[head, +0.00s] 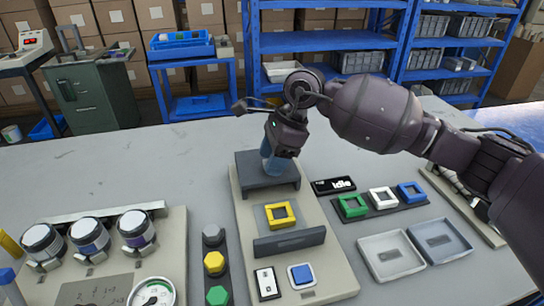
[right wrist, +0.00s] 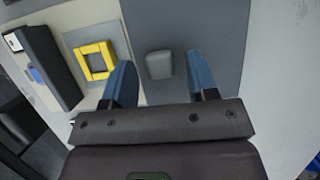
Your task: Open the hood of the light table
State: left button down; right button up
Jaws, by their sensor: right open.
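The light table (head: 320,277) is a long beige unit on the grey bench in the head view. A dark grey hood (head: 250,182) covers its back part. A yellow square frame (head: 280,215) lies on a plate in front of the hood, and it also shows in the right wrist view (right wrist: 84,60). My right gripper (head: 272,165) points down over the hood. In the right wrist view its blue fingers (right wrist: 160,62) are apart, one on either side of a small grey knob (right wrist: 159,65) on the hood. I cannot tell whether they touch it. My left gripper is not in view.
A dark upright bar (head: 290,242), a switch (head: 266,283) and a blue button (head: 302,275) are at the unit's front. Coloured frames (head: 382,198) and two trays (head: 390,256) lie right. Jars (head: 90,238) stand left. The bench behind left is clear.

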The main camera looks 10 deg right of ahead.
jog(key=p+v, duration=0.1)
jog(key=v, duration=0.9)
jog(key=shift+d+r+p, duration=0.2)
jog(key=shift+r+p, duration=0.1)
jog(key=shift+p, duration=0.05)
jog(key=shift+f, duration=0.1)
